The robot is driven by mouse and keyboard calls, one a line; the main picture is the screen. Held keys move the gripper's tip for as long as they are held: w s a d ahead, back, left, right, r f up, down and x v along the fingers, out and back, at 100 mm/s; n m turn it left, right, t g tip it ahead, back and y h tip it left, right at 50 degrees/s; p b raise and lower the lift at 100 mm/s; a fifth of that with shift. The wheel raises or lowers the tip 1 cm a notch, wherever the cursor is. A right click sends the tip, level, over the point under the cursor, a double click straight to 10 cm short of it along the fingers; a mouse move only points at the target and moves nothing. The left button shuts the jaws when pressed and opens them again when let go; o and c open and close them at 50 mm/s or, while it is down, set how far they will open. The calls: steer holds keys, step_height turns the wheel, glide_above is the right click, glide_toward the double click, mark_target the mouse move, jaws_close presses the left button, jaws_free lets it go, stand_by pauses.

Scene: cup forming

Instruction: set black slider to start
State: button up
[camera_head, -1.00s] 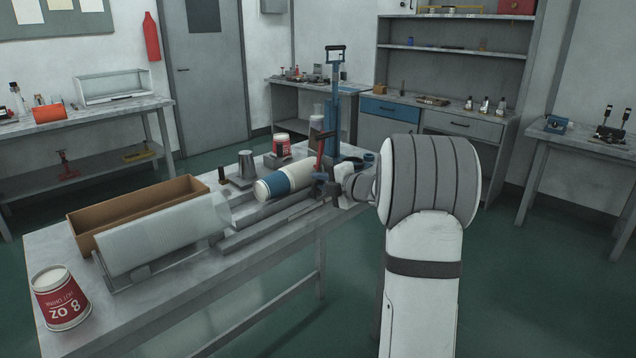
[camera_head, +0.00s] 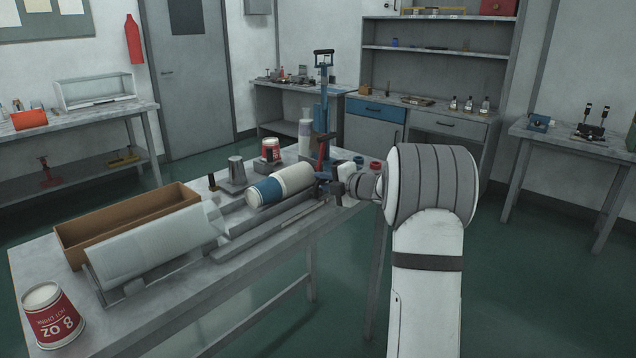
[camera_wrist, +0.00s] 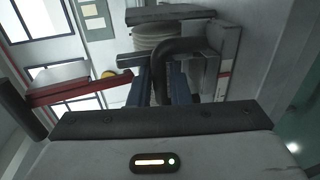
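The blue forming press (camera_head: 323,95) stands upright at the far end of the grey work table (camera_head: 190,325), with a red lever (camera_head: 322,152) on it. My gripper (camera_head: 334,188) is at the press's lower right side, reaching in from the right. In the wrist view, two dark blue bars (camera_wrist: 160,88) stand ahead of the palm, and a black curved piece (camera_wrist: 176,52) shows at and between them. I cannot tell whether this piece is the black slider or whether the fingers touch it. The red lever (camera_wrist: 80,90) with a black grip lies at left there. The slider is not clearly distinguishable in the head view.
A blue-and-white cylinder (camera_head: 280,186) lies beside the press. A red cup (camera_head: 270,150) and white bottle (camera_head: 305,135) are behind. Open floor lies right.

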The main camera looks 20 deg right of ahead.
steer(key=shift+d, duration=0.1)
steer(key=shift+s+d, duration=0.1)
steer(key=v, duration=0.7)
steer(key=shift+s, duration=0.2)
steer(key=shift+r, duration=0.1)
